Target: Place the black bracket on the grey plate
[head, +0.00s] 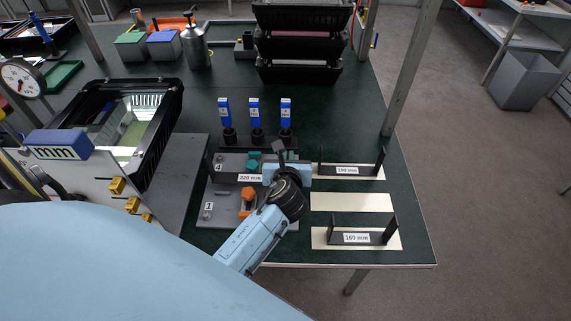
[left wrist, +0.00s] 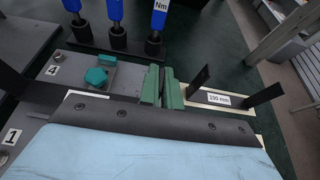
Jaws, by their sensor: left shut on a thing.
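The black bracket with a white 220 mm label (head: 250,178) is over the grey plate (head: 232,160), its length running left to right. The plate has marks 4 and 1, a teal knob (head: 253,165) and an orange knob (head: 247,194). My left gripper (head: 278,160) is shut on the bracket's right upright end. In the left wrist view its green fingers (left wrist: 162,88) close around a dark flange, and the bracket's bar (left wrist: 70,90) runs left from them. I cannot tell whether the bracket touches the plate. My right gripper is not in view.
Two other black brackets, 190 mm (head: 346,171) and 160 mm (head: 357,238), stand on cream strips to the right. The cream strip (head: 350,202) between them is bare. Several blue-handled drivers (head: 255,115) stand behind the plate. A floodlight housing (head: 150,95) lies at left.

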